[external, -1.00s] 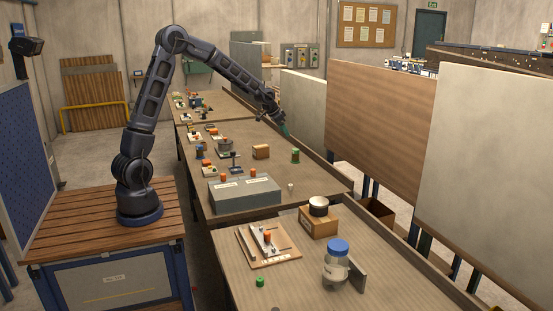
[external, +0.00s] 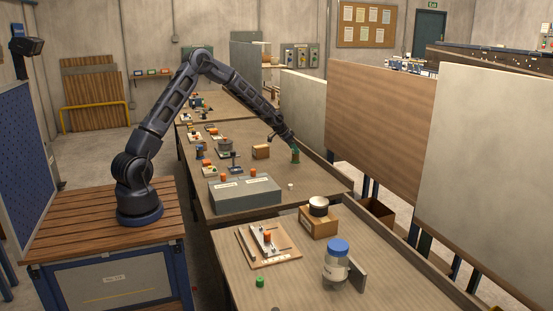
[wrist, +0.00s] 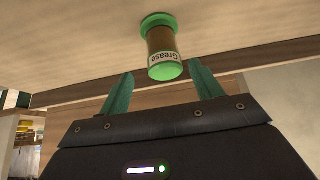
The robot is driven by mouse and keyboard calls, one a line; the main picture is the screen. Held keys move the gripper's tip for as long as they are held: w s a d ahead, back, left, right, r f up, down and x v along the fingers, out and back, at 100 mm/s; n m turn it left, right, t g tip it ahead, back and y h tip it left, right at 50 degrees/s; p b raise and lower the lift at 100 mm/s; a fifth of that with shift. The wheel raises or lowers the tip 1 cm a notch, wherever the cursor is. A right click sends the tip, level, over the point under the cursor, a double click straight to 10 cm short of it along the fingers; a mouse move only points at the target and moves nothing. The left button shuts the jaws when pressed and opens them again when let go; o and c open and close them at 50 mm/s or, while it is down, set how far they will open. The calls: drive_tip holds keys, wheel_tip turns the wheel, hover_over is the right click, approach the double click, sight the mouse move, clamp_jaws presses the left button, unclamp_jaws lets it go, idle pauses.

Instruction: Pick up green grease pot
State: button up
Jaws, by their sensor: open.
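The green grease pot (external: 296,157) stands upright near the right edge of the middle workbench. In the wrist view the pot (wrist: 161,43) shows a brown body, green ends and a white label reading "Grease". My gripper (external: 294,146) is right at the pot in the external view, and its fingers overlap the pot there. In the wrist view my gripper (wrist: 161,76) is open, with one green finger on each side. The pot is just beyond the fingertips, centred between them, with gaps on both sides. Nothing is held.
A raised rail (external: 330,172) runs along the bench's right edge. Bare bench top lies in front of the pot.

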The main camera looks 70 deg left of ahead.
sight(295, 156)
drive_tip(key=shift+s+a+x, duration=0.1)
drive_tip(key=shift+a+x, duration=0.1)
drive_tip(key=shift+x, duration=1.4)
drive_tip(key=shift+s+a+x, duration=0.1)
drive_tip(key=shift+a+x, duration=0.05)
drive_tip(key=shift+x, duration=1.4)
drive_tip(key=shift+f, duration=0.1)
drive_tip(key=shift+c, duration=0.5)
drive_tip(key=c, duration=1)
